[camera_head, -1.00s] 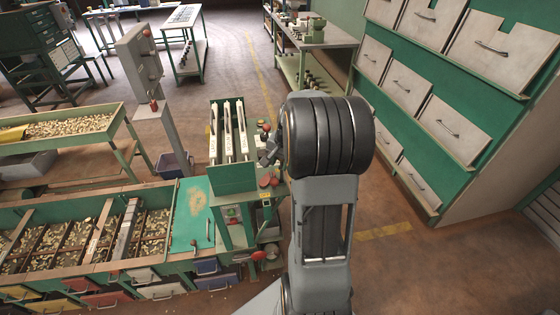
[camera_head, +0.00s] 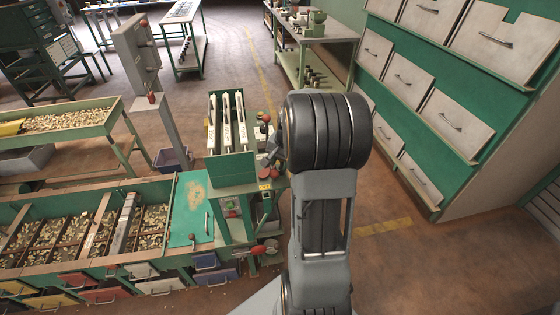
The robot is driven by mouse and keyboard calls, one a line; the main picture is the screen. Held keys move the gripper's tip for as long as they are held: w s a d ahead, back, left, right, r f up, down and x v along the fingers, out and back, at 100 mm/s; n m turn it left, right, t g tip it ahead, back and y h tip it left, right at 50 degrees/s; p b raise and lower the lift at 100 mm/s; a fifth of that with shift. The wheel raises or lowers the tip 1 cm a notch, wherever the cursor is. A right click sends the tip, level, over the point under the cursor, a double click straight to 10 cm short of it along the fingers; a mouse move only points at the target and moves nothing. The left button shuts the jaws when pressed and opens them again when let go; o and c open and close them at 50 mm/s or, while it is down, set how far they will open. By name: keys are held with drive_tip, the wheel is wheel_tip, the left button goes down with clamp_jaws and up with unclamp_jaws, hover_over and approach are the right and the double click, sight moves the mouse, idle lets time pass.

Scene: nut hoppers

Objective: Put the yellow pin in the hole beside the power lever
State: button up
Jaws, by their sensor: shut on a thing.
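My gripper (camera_head: 273,152) shows only in part, small and grey, left of my black wrist joint. It is at the right side of a green machine (camera_head: 232,168) with upright pale strips. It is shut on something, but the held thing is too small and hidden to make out. I cannot pick out the yellow pin or the hole. Several red-knobbed controls stand on the machine's right side; one red knob (camera_head: 264,173) is just below my gripper, and another red handle (camera_head: 257,249) is lower down. I cannot tell which is the power lever.
A green sorting bench (camera_head: 150,262) with nut-filled compartments and drawers lies left of the machine. A grey post (camera_head: 137,50) and a blue bin (camera_head: 172,160) stand behind it. A green cabinet with pale bins (camera_head: 455,120) rises at the right. Floor is clear between cabinet and machine.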

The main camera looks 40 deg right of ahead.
drive_tip(key=shift+f+b, duration=0.6)
drive_tip(key=shift+f, duration=0.3)
drive_tip(key=o, duration=1)
wheel_tip(320, 180, up, 14)
drive_tip(key=s+d+p, duration=0.1)
drive_tip(key=s, duration=0.1)
drive_tip(key=shift+s+d+f, duration=0.15)
drive_tip(key=shift+d+f, duration=0.05)
drive_tip(key=shift+r, duration=0.1)
wheel_tip(320, 180, up, 9)
drive_tip(key=s+p, duration=0.1)
drive_tip(key=p, duration=0.6)
drive_tip(key=shift+s+d, duration=0.2)
drive_tip(key=shift+d, duration=0.2)
drive_tip(key=shift+f, duration=0.2)
